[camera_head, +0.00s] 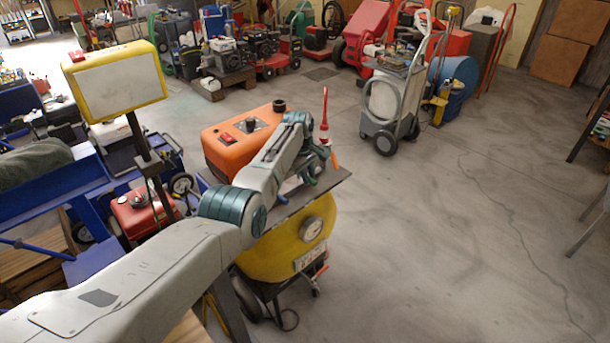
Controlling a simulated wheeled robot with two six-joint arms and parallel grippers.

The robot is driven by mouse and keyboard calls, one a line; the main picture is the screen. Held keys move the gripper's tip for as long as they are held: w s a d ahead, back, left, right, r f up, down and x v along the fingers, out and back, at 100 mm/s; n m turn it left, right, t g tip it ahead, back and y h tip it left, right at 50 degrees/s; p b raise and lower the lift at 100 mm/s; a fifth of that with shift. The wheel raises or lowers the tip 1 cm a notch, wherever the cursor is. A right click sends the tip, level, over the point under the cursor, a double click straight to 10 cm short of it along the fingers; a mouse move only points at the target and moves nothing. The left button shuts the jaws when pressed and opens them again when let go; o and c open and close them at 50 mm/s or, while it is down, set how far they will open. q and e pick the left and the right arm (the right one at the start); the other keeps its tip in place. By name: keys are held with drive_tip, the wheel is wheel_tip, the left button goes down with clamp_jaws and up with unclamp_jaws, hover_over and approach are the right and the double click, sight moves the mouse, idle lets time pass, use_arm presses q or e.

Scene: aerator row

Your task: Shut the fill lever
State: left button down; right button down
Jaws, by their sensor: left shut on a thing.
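An orange machine (225,141) with a black knob, a red switch and a black cap stands on a dark plate above a yellow tank (287,249) with a round gauge. My left arm reaches across it from the left. The arm's wrist hides part of the grip. A slim red upright piece (325,110) rises just behind the gripper; how it joins the rest is unclear. My right gripper is out of view.
A yellow-framed panel (120,82) on a post stands left, near blue frames and a red unit (142,212). A grey hand cart (390,105) stands behind to the right. Machines line the back. The concrete floor (450,230) at right is clear.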

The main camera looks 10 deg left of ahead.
use_arm(q)
drive_tip(key=shift+w+d+n, duration=0.1)
drive_tip(key=shift+w+n, duration=0.05)
drive_tip(key=shift+n, duration=0.25)
drive_tip(key=c, duration=1.4)
unclamp_jaws()
drive_tip(key=shift+f, duration=0.1)
drive_tip(key=shift+r, duration=0.45)
wheel_tip(320, 180, up, 10)
drive_tip(key=s+a+b, duration=0.1)
drive_tip(key=shift+s+a+f, duration=0.15)
drive_tip(key=shift+s, duration=0.15)
